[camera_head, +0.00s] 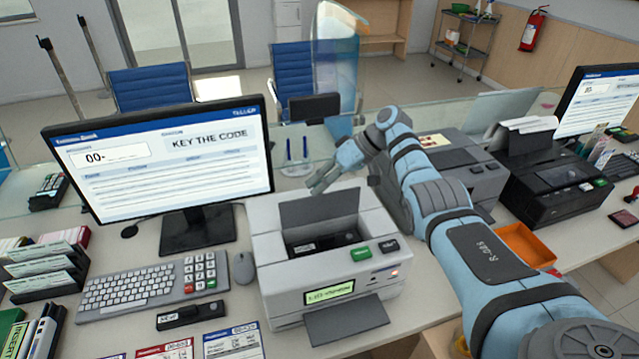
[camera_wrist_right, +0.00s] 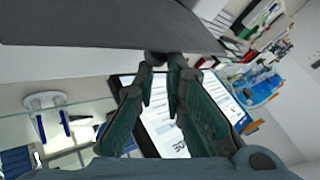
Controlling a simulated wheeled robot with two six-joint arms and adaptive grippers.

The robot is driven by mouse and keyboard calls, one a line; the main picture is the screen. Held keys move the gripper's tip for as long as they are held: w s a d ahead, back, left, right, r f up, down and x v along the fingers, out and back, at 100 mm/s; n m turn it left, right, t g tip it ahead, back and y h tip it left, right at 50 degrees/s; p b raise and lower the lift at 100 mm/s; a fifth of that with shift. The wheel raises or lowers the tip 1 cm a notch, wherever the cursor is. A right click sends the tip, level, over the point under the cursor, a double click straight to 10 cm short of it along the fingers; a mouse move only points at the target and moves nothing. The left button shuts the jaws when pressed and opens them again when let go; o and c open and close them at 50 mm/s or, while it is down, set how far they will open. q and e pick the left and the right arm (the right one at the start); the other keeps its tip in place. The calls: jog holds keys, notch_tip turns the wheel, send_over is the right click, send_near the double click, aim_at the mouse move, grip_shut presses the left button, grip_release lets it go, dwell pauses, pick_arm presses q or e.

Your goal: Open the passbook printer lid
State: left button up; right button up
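The passbook printer (camera_head: 325,262) is a light grey box in the middle of the counter. Its dark grey lid (camera_head: 322,208) stands raised at the back of the top opening, and the dark inside shows. My right gripper (camera_head: 318,182) is just behind and above the raised lid's top edge. In the right wrist view, the fingers of my right gripper (camera_wrist_right: 161,68) are a small gap apart, with a dark panel edge, seemingly the lid (camera_wrist_right: 110,25), close above their tips. Contact with it is unclear. My left gripper is not in view.
A monitor (camera_head: 160,160) and keyboard (camera_head: 150,287) stand left of the printer, with a mouse (camera_head: 243,268) beside it. Another grey machine (camera_head: 465,172), a black printer (camera_head: 555,180) and an orange tray (camera_head: 525,246) are at right. A glass screen (camera_head: 430,120) runs behind.

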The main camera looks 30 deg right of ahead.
jog(key=o, duration=0.6)
jog(key=shift+s+d+f, duration=0.15)
jog(key=shift+d+f, duration=0.2)
jog(key=shift+f, duration=0.35)
jog(key=shift+w+d, duration=0.15)
jog(key=shift+w, duration=0.05)
jog(key=shift+r, duration=0.15)
jog(key=shift+w, duration=0.1)
jog(key=shift+r, duration=0.1)
jog(key=v, duration=1.1)
jog(key=shift+d+r, duration=0.2)
jog(key=shift+r, duration=0.05)
